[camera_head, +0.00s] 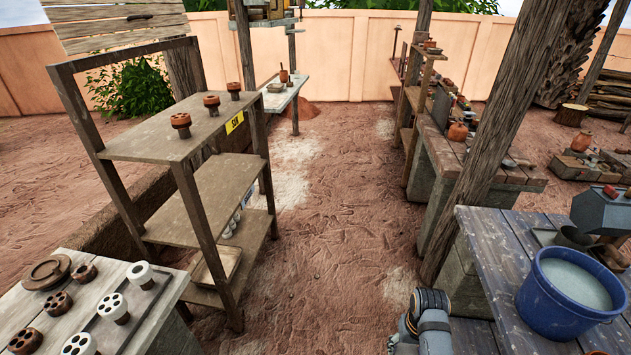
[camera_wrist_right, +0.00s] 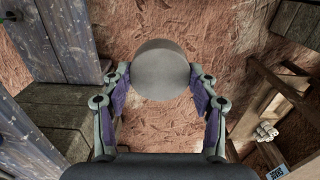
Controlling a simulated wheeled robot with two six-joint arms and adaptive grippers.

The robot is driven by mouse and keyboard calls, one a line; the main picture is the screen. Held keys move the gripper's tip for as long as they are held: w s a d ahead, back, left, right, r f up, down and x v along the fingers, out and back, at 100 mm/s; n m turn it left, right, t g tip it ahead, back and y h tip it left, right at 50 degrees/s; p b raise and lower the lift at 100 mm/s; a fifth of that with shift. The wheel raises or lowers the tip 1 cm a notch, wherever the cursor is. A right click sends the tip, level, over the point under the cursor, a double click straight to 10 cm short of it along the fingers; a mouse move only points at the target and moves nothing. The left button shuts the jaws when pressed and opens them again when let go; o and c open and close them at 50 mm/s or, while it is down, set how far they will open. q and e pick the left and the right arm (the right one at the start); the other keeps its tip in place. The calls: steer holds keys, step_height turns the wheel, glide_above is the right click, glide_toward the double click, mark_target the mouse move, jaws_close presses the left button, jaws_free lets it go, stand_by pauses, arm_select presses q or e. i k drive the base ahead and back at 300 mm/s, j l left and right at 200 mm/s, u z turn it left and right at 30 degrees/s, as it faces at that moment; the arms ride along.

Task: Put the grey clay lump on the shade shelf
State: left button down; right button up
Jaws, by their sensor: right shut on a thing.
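The grey clay lump (camera_wrist_right: 162,68), smooth and rounded, is held between the fingertips of my right gripper (camera_wrist_right: 160,80) in the right wrist view, above the reddish ground. The head view shows part of an arm of mine at the bottom, but not the lump. A wooden rack (camera_head: 185,130) stands left of centre in the head view. A yellow sign reading "SUN" (camera_head: 235,122) is on its top board. The middle board (camera_head: 200,198) lies below in shadow and looks bare. In the right wrist view a small pale sign (camera_wrist_right: 278,172) shows at the lower right, its lettering hard to read. My left gripper is not in view.
Several clay pieces stand on the rack's top, and white pieces sit low inside it. A table with fired pieces (camera_head: 30,320) is at lower left. A blue bucket (camera_head: 565,295) stands on the right table. A leaning post (camera_head: 490,140) is right of the clear dirt path.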

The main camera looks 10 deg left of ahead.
mark_target(208, 210)
steer(key=i+u, duration=0.35)
steer(key=i+l+u, duration=0.15)
steer(key=i+u, duration=0.2)
steer(key=i, duration=0.2)
steer(key=i+l+u, duration=0.7)
steer(key=i, duration=0.15)
